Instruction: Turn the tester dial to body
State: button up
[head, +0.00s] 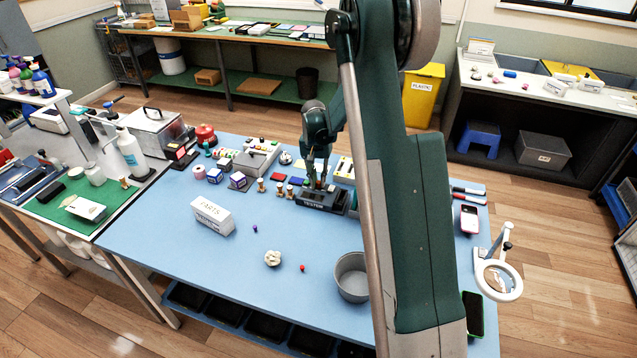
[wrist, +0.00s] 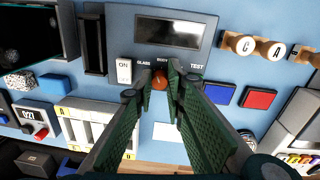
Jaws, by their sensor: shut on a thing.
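The tester (head: 322,200) is a dark box on the blue table, under my gripper (head: 318,182). In the wrist view the tester (wrist: 196,55) shows a grey display, the words GLASS, BODY and TEST below it, and a white ON switch (wrist: 124,71). A small orange-brown dial (wrist: 160,79) sits under the lettering. My gripper (wrist: 161,77) comes down over it with green fingers, one on each side, shut on the dial. The fingers hide part of the dial, so I cannot tell which word it points at.
Blue (wrist: 219,92) and red (wrist: 258,97) pads and wooden stamps (wrist: 240,43) lie right of the tester in the wrist view. The front left of the table is mostly clear.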

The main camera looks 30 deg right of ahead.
jog(key=shift+w+m+b, duration=0.1)
jog(key=shift+m+b, duration=0.55)
jog(key=shift+m, duration=1.55)
jog(key=o, duration=0.6)
jog(key=shift+r, duration=0.15)
jog(key=r, duration=1.1)
jog(key=shift+w+a+r, duration=0.2)
jog(key=shift+w+r, duration=0.05)
jog(key=shift+r, duration=0.15)
jog(key=shift+r, duration=0.1)
